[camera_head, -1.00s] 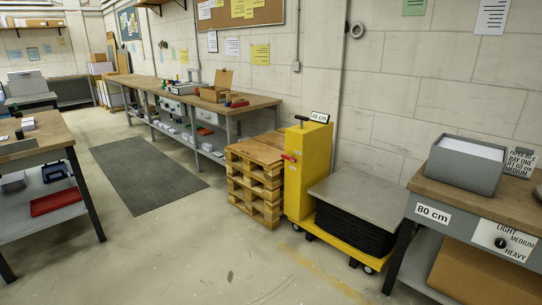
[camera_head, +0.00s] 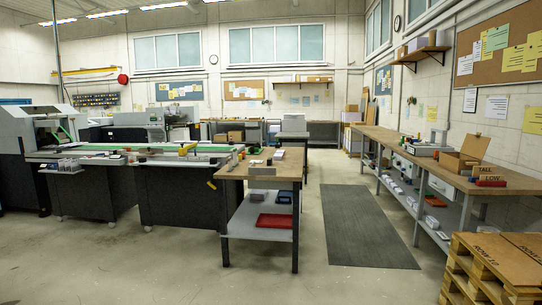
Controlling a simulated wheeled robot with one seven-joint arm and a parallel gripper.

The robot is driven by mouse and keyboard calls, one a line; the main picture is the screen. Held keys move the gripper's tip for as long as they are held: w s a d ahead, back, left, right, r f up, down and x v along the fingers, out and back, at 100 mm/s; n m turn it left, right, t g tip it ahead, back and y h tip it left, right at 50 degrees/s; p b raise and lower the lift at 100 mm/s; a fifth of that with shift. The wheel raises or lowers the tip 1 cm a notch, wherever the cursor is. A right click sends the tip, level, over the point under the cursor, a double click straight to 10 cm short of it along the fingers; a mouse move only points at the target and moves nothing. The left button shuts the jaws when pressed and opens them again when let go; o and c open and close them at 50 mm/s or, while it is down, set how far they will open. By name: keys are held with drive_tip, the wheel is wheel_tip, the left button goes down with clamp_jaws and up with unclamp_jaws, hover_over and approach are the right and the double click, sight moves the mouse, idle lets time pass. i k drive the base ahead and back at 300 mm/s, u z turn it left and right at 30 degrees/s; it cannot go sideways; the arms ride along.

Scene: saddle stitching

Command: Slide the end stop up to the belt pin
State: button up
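A long saddle stitching machine (camera_head: 110,175) stands at the left in the head view, with a conveyor bed (camera_head: 105,155) along its top. Small yellow (camera_head: 183,150) and red (camera_head: 128,150) parts sit on or above the bed. They are too small to tell which, if any, is the end stop or the belt pin. My gripper and arm are not in view.
A wooden-topped table (camera_head: 280,168) with a red tray (camera_head: 273,221) on its lower shelf stands at the bed's right end. A dark mat (camera_head: 365,230) lies on the floor. A long workbench (camera_head: 440,160) and pallets (camera_head: 495,262) line the right. Floor is clear in front.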

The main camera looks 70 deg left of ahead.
sight(182, 151)
drive_tip(key=u, duration=1.9)
drive_tip(key=i, duration=6.35)
